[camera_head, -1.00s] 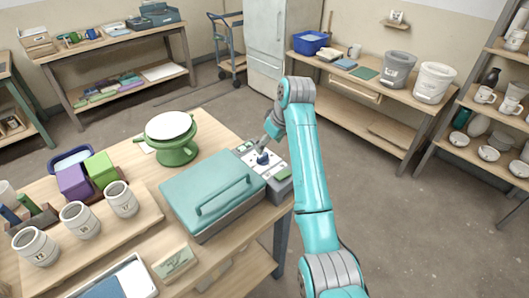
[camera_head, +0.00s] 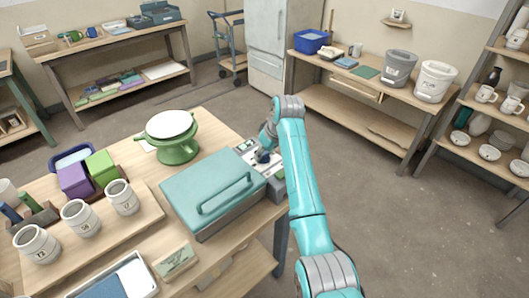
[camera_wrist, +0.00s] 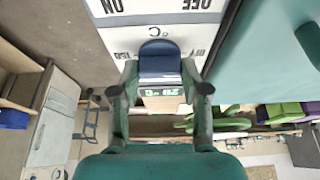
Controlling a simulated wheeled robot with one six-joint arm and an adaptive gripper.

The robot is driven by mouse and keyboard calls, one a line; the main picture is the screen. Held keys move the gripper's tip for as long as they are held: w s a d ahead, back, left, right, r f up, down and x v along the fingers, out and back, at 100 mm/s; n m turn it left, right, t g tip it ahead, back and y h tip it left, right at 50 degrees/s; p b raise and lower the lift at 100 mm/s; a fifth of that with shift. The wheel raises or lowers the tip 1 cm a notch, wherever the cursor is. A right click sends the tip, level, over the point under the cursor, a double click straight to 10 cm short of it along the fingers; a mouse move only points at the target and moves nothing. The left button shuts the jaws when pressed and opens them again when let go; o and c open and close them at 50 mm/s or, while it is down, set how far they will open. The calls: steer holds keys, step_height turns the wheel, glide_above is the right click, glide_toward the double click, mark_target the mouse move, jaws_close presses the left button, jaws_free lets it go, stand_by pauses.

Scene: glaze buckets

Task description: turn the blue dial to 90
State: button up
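The blue dial (camera_wrist: 160,62) sits on the white control panel (camera_wrist: 118,40) beside the teal kiln-like box (camera_head: 210,185). It shows small in the head view (camera_head: 262,157), partly covered by my gripper. My gripper (camera_wrist: 160,66) points at the panel, with one finger on each side of the dial. The fingers are apart, and narrow gaps seem to show between their tips and the dial; contact is not clear. Upside-down markings include "°C", "150", "ON" and "OFF". A small display (camera_wrist: 160,92) with green digits shows between the fingers, seemingly reading 20 °C.
The teal lid with its handle (camera_head: 225,193) lies close beside the panel. A green banding wheel (camera_head: 175,140) stands behind it. Numbered mugs (camera_head: 80,218) stand on a board at the left. Open floor lies right of the table.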

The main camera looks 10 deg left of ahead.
steer(key=shift+c, duration=1.4)
steer(key=m+t+h, duration=0.1)
steer(key=m, duration=0.3)
steer(key=shift+s+a, duration=0.1)
steer(key=m+h, duration=0.1)
steer(key=m, duration=0.1)
steer(key=m+h, duration=0.1)
steer(key=m, duration=0.1)
steer(key=shift+m+t, duration=0.3)
steer(key=m, duration=0.2)
steer(key=m+h, duration=0.1)
steer(key=m, duration=0.1)
steer(key=shift+a+h, duration=0.15)
steer(key=shift+h, duration=0.15)
steer(key=m, duration=0.2)
steer(key=m+h, duration=0.1)
steer(key=m, duration=0.2)
steer(key=shift+g+h, duration=0.3)
steer(key=shift+g, duration=0.1)
steer(key=shift+a, duration=0.1)
